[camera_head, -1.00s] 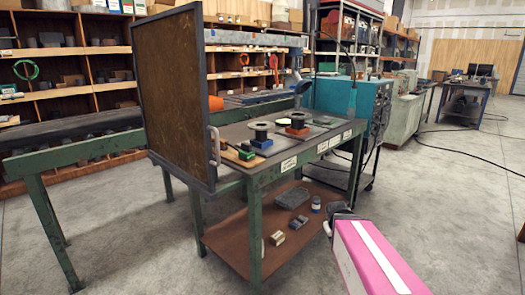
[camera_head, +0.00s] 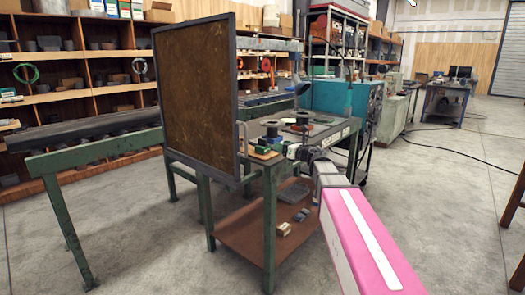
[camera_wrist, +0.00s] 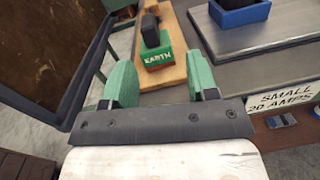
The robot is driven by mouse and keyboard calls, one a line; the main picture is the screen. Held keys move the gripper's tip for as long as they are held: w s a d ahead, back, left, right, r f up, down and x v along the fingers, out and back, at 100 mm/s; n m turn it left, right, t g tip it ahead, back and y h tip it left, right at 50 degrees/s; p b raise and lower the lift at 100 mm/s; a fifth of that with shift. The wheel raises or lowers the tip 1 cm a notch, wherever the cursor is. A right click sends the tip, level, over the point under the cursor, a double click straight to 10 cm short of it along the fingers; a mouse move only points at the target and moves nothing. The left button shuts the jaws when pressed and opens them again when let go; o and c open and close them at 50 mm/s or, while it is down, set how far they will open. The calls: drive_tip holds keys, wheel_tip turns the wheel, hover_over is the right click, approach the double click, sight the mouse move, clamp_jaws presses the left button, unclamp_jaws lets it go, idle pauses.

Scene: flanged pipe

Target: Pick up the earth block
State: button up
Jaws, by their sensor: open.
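The earth block (camera_wrist: 158,58) is green with white EARTH lettering and a black upper part. It sits on a wooden board (camera_wrist: 178,72) on the table, beyond my gripper's fingertips in the wrist view. In the head view a small green block (camera_head: 263,150) shows at the table's near left corner. My gripper (camera_wrist: 161,72) is open, with its two green fingers apart and nothing between them. The block appears between the finger lines but farther off; I cannot tell the exact gap. In the head view my gripper (camera_head: 291,150) is over the table's near edge.
A blue block (camera_wrist: 240,12) with a black top stands on a grey plate to the right. A framed brown panel (camera_head: 196,98) rises at the table's left end. A label reads SMALL 20 AMPS (camera_wrist: 285,98). The lower shelf (camera_head: 258,232) holds small items.

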sight(267, 142)
drive_tip(key=w+a, duration=0.2)
drive_tip(key=a, duration=0.1)
drive_tip(key=w+a+n+g, duration=0.1)
drive_tip(key=w+a, duration=0.1)
drive_tip(key=a, duration=0.1)
drive_tip(key=w+a+n, duration=0.1)
drive_tip(key=w+a, duration=0.1)
drive_tip(key=a, duration=0.1)
drive_tip(key=shift+w+a+r+y, duration=0.1)
drive_tip(key=shift+a+r+y, duration=0.05)
drive_tip(key=shift+a+y, duration=0.15)
drive_tip(key=shift+d, duration=0.1)
clamp_jaws()
